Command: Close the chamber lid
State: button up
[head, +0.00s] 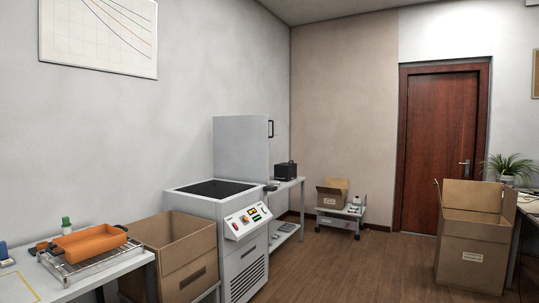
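The chamber (245,258) is a white floor-standing cabinet with a dark open well (212,189) on top. A control panel with a red button and small lit displays (244,219) is on its sloped front. The chamber lid (240,147) is a light grey panel standing upright and open at the back of the chamber. A black handle (271,129) is on the lid's right edge. My gripper is not in view.
An open cardboard box (180,270) stands left of the chamber. A table at lower left holds an orange tray (90,243) on a wire rack. A side table (287,184) with a black device stands behind right. Wooden floor (345,262) right of the chamber is clear.

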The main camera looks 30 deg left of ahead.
aim_at(241, 143)
jog(key=i+j+u, duration=0.15)
jog(key=i+u, duration=0.15)
jog(key=i, duration=0.35)
jog(key=i+j, duration=0.15)
jog(key=i, duration=0.95)
jog(key=i+j, duration=0.1)
jog(key=i, duration=1.05)
jog(key=i+l, duration=0.1)
jog(key=i, duration=0.7)
jog(key=i+l, duration=0.15)
jog(key=i, duration=0.65)
jog(key=i+j+u, duration=0.05)
